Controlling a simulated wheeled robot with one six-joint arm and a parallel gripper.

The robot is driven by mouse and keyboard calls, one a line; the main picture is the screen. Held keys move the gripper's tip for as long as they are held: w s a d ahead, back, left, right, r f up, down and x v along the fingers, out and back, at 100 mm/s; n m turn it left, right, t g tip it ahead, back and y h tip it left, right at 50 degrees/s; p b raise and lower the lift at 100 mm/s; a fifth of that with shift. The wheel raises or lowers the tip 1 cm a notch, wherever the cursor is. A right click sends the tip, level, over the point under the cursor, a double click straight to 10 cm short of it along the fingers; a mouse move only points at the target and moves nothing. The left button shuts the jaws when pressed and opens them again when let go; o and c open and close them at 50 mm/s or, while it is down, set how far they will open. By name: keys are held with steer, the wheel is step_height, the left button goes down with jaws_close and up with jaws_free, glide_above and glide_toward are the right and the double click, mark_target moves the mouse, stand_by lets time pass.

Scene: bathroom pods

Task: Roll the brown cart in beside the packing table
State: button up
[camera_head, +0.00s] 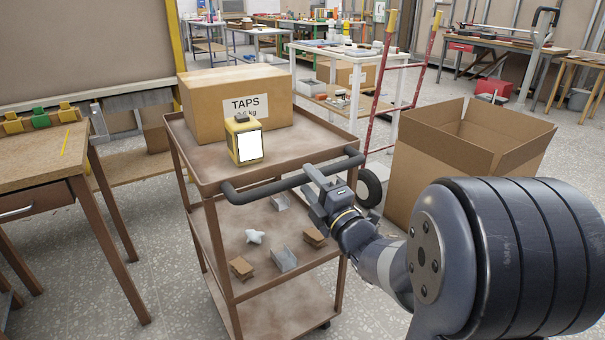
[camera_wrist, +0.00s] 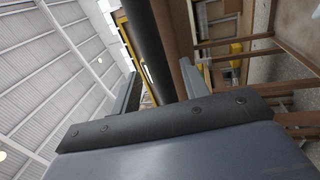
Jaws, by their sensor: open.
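The brown cart (camera_head: 222,178) stands in front of me with three shelves and a dark push handle (camera_head: 262,188) on its near side. My gripper (camera_head: 318,180) is open at the right part of this handle. In the wrist view the dark handle bar (camera_wrist: 151,45) runs between the two open fingers (camera_wrist: 160,90); I cannot tell whether they touch it. A wooden table (camera_head: 45,165) with a drawer stands left of the cart, apart from it. A white table (camera_head: 330,50) stands behind the cart. I cannot tell which is the packing table.
The cart carries a TAPS box (camera_head: 205,105), a yellow device (camera_head: 234,145) and small parts on the middle shelf. An open carton (camera_head: 430,165) and a red hand truck (camera_head: 378,110) stand close on the right. A floor gap separates cart and wooden table.

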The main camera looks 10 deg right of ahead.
steer(key=x, duration=0.4)
steer(key=shift+c, duration=0.5)
jaws_close()
